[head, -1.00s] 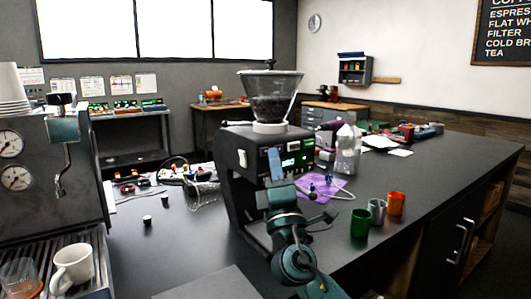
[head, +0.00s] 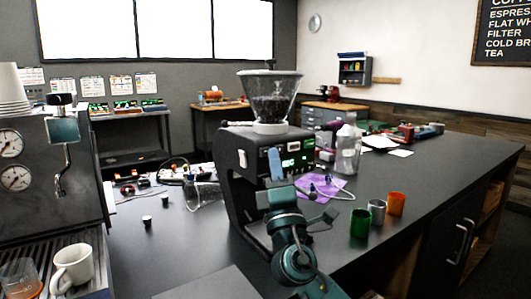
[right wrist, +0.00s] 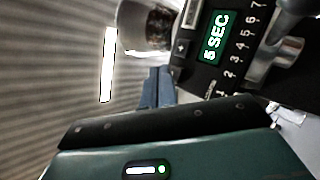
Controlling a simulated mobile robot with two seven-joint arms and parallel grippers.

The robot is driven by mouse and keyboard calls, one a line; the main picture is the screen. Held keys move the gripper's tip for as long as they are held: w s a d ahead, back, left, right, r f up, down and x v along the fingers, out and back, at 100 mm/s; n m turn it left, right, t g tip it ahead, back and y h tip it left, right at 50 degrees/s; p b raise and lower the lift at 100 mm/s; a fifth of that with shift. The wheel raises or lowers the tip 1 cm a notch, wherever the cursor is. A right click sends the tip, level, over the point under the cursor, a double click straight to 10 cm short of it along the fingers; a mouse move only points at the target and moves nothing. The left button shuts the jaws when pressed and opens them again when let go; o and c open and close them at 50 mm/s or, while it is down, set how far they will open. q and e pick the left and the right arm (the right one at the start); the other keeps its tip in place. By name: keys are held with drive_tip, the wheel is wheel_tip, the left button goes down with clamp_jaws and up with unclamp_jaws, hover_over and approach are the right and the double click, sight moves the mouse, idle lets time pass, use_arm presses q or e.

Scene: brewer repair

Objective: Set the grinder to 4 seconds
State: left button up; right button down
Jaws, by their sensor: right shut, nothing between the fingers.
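The grinder (head: 240,185) is a dark machine with a clear hopper (head: 268,97) of dark beans, standing on the counter. Its front panel has a lit green display (head: 292,146). In the right wrist view the display (right wrist: 215,37) appears sideways and reads 5 SEC, with a plus-marked button (right wrist: 180,47) and a row of numbers beside it. My right gripper (head: 276,162) is in front of the panel, left of the display. Its fingers (right wrist: 157,86) are shut and empty; whether they touch the panel cannot be told. My left gripper is not in view.
The espresso machine (head: 62,175) with a white mug (head: 73,268) is at the left. A green cup (head: 360,223), a grey cup (head: 377,211) and an orange cup (head: 396,204) stand right of the grinder. A clear bottle (head: 347,155) is behind them. The right counter is mostly clear.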

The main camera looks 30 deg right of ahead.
drive_tip(key=shift+w+h, duration=0.15)
drive_tip(key=shift+h, duration=0.15)
idle(0.4)
drive_tip(key=shift+w+b, duration=0.3)
drive_tip(key=shift+w, duration=0.35)
idle(0.5)
idle(0.3)
drive_tip(key=shift+s, duration=0.8)
drive_tip(key=s, duration=0.5)
drive_tip(key=shift+d, duration=0.2)
idle(0.6)
